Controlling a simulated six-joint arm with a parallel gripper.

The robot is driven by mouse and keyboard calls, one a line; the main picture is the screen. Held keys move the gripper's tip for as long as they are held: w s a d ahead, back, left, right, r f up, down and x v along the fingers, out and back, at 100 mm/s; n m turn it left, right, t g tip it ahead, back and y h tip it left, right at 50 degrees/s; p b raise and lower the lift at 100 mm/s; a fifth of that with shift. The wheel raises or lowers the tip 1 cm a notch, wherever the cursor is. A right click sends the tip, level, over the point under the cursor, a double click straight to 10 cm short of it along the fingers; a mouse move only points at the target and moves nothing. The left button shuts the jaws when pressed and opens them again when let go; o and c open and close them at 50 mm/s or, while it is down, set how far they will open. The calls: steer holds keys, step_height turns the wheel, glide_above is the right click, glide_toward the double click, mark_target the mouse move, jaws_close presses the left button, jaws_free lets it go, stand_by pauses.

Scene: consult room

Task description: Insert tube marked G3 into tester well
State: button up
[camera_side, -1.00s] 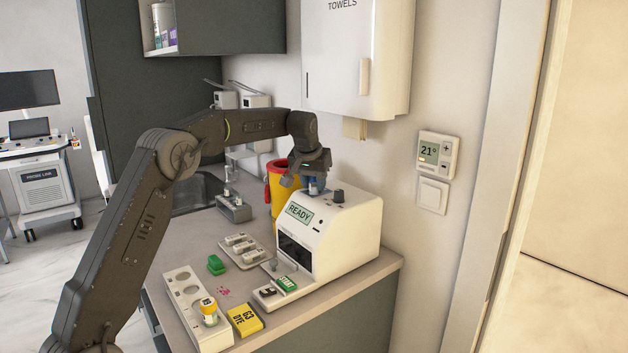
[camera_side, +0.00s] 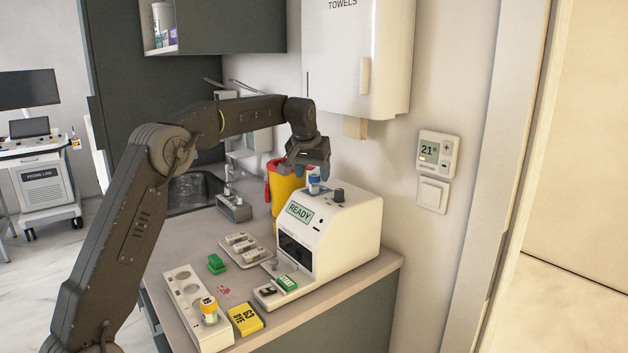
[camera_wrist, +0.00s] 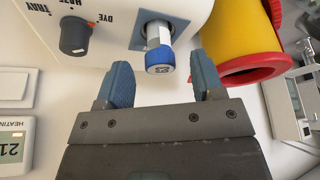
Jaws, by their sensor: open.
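A tube with a blue cap (camera_wrist: 160,60) stands in the well (camera_wrist: 178,35) on top of the white tester. In the side view the blue cap (camera_side: 314,179) shows above the tester (camera_side: 340,235), whose screen reads READY. The cap's marking is too small to read. My gripper (camera_wrist: 165,85) is open, with its blue fingers either side of the cap's line but short of it, apart from the tube. In the side view my gripper (camera_side: 308,168) is just above the cap.
A dark knob (camera_wrist: 75,35) sits beside the well. A yellow bin with a red rim (camera_side: 287,185) stands behind the tester. A white rack (camera_side: 185,298) holds a yellow-capped tube (camera_side: 208,304), next to a yellow G3 DYE card (camera_side: 245,320).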

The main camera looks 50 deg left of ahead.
steer(key=v, duration=1)
steer(key=shift+r, duration=0.35)
steer(key=shift+d, duration=0.1)
